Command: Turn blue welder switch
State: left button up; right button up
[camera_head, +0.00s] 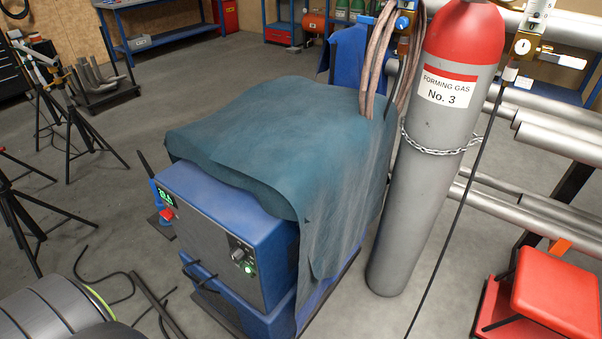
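The blue welder (222,232) stands in the middle of the head view, its dark front panel facing the lower left. A dark teal cloth (275,135) drapes over its top and right side. A small black knob or switch (238,254) sits near the right end of the front panel, with a lit green spot (250,267) just below it. A green lit display (166,197) is at the panel's left end. I cannot tell the switch's position. Neither of my grippers is in view.
A grey gas cylinder with a red top (398,220) stands chained right of the welder. Metal pipes (560,140) and a red seat (560,285) are at the right. Black tripods (70,125) stand left. Cables (118,285) lie on the floor before the welder.

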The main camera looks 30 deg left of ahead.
aim_at(167, 213)
jog(key=u, duration=1.95)
